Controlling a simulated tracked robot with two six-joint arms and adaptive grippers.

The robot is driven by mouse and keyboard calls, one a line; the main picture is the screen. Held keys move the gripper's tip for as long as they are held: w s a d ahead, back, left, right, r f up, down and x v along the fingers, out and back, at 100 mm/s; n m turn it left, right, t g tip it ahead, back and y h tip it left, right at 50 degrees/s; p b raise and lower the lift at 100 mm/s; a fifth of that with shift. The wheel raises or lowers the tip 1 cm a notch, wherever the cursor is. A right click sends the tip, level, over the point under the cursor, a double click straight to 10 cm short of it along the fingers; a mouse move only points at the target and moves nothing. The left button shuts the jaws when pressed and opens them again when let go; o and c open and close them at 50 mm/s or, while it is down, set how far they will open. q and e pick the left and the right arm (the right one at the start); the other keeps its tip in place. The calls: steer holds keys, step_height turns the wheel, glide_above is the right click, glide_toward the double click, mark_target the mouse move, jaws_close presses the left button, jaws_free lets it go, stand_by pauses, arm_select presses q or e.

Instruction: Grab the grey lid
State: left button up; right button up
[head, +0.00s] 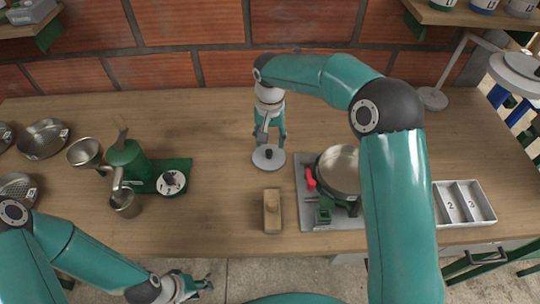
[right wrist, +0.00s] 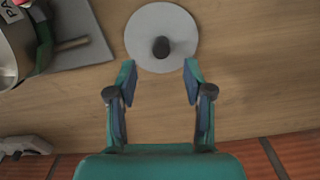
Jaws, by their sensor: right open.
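The grey lid (head: 263,161) is a flat round disc with a dark knob, lying on the wooden table left of the pot on its grey base. It also shows at the top of the right wrist view (right wrist: 175,24), its knob facing the camera. My right gripper (head: 268,138) points down over the far edge of the lid. In the right wrist view the gripper (right wrist: 159,72) is open and empty, with the lid's knob ahead of the gap between the fingertips. My left gripper (head: 203,284) is low at the table's front edge, away from the lid; its finger opening is unclear.
A metal pot (head: 340,168) stands on a grey plate right of the lid. A wooden block (head: 272,211) lies in front of the lid. A green hand pulper (head: 128,160) stands left. A white numbered tray (head: 463,203) is at right. The table between pulper and lid is clear.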

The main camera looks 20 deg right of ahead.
mark_target(269, 151)
steer(key=f, duration=0.3)
steer(key=f+p, duration=0.1)
steer(key=f, duration=0.1)
steer(key=shift+s+a, duration=0.2)
steer(key=shift+s, duration=0.05)
jaws_close()
